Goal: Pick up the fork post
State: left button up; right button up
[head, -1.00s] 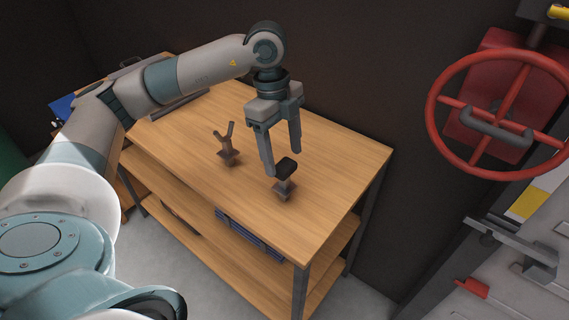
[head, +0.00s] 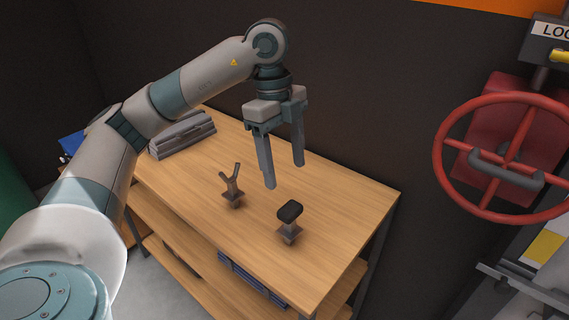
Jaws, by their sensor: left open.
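The fork post (head: 232,187), a small brown post with a Y-shaped top on a square foot, stands upright on the wooden workbench (head: 330,215). A second post (head: 290,221) with a black padded top stands to its right, nearer the bench's front right. My left gripper (head: 284,175) points down with its fingers apart and nothing between them. In the head view it appears right of the fork post and above the padded post, touching neither. My right gripper is not in view.
A grey toolbox-like case (head: 182,135) lies at the bench's back left. A red handwheel (head: 508,158) is on the right near the dark wall. Blue items (head: 250,278) lie on the shelf below. The bench top around the posts is clear.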

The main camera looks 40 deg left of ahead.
aim_at(233, 194)
jog(key=u, duration=1.45)
jog(key=i+j+z, duration=0.2)
jog(key=j, duration=0.15)
jog(key=i+j+z, duration=0.2)
jog(key=j, duration=0.2)
